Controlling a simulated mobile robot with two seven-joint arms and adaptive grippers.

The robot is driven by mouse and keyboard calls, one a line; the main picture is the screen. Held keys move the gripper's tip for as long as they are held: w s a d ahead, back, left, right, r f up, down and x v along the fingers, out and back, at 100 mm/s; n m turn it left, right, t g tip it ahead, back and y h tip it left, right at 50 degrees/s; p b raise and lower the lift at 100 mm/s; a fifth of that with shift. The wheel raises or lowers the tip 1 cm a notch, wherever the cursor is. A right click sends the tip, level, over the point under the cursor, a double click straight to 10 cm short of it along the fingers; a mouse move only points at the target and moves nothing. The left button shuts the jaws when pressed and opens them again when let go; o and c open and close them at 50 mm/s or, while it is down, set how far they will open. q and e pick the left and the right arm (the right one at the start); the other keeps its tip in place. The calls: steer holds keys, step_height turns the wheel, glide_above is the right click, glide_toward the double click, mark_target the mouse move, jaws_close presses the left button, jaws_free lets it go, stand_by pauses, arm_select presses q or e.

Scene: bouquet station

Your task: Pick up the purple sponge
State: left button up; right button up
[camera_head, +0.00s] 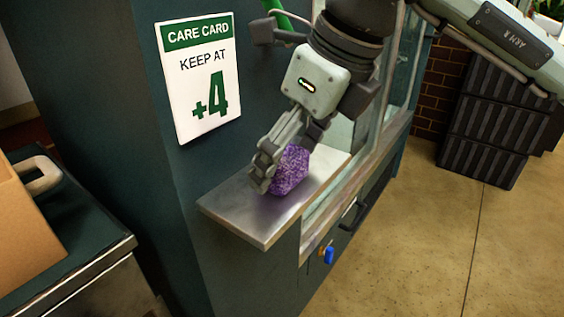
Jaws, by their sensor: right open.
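The purple sponge (290,172) sits on a narrow metal shelf (248,226) that juts from the dark green cabinet. My right gripper (284,163) reaches down to it from above, with its fingers open. One finger is at the sponge's left side, and the other is behind it at the upper right, partly hidden. I cannot tell whether either finger touches the sponge. My left gripper is not in view.
A care card (200,76) reading "KEEP AT +4" is on the cabinet side. A glass pane edges the shelf's right side. A cart with a cardboard box (25,235) stands at lower left. Black crates (495,120) stand at the back right. Floor at right is clear.

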mark_target(288, 155)
steer(key=shift+c, duration=0.4)
steer(key=c, duration=1.1)
step_height(288, 155, up, 10)
